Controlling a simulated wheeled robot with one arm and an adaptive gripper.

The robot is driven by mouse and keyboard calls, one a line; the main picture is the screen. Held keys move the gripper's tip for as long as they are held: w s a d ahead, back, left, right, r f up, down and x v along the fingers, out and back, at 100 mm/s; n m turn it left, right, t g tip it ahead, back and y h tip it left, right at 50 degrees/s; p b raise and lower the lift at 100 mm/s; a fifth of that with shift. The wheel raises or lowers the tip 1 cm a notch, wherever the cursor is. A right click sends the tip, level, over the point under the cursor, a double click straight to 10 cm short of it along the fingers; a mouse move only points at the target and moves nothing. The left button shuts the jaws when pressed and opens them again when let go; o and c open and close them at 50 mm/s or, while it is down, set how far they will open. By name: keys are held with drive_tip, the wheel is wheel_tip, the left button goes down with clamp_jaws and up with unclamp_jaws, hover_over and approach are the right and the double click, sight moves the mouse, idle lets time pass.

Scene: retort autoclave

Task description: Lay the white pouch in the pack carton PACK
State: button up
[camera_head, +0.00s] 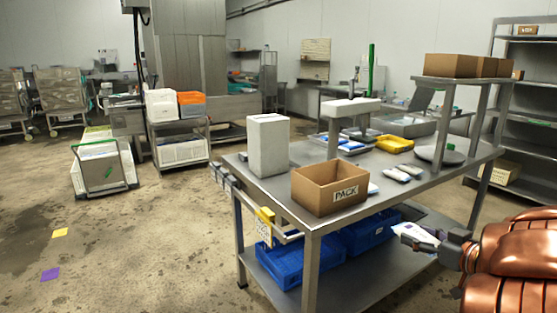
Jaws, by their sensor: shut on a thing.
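The pack carton PACK (311,197) is an open brown cardboard box with a label reading PACK on its front. It stands upright on the near left part of the steel table; its inside bottom is mostly hidden. My gripper (432,240) is at the lower right, in front of the table's near side and right of the carton. It is shut on a white pouch (410,231) with a dark bluish patch. The pouch juts out to the left of the jaws, apart from the carton.
Other small white pouches (396,174) lie on the table (272,186) right of the carton. A tall grey-white box (268,145) stands behind it to the left. A yellow tray (394,144) and a raised shelf are farther back. Blue crates (290,262) sit on the lower shelf.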

drive_tip(key=w+a+f+m+h, duration=0.15)
drive_tip(key=w+a, duration=0.25)
drive_tip(key=a, duration=0.4)
drive_tip(key=w+a+f+h, duration=0.1)
drive_tip(key=w+a+f, duration=0.25)
drive_tip(key=a, duration=0.45)
wheel_tip(320, 180, up, 17)
drive_tip(key=p, duration=1.6)
drive_tip(key=shift+w+d+t, duration=0.3)
drive_tip(key=shift+t, duration=0.1)
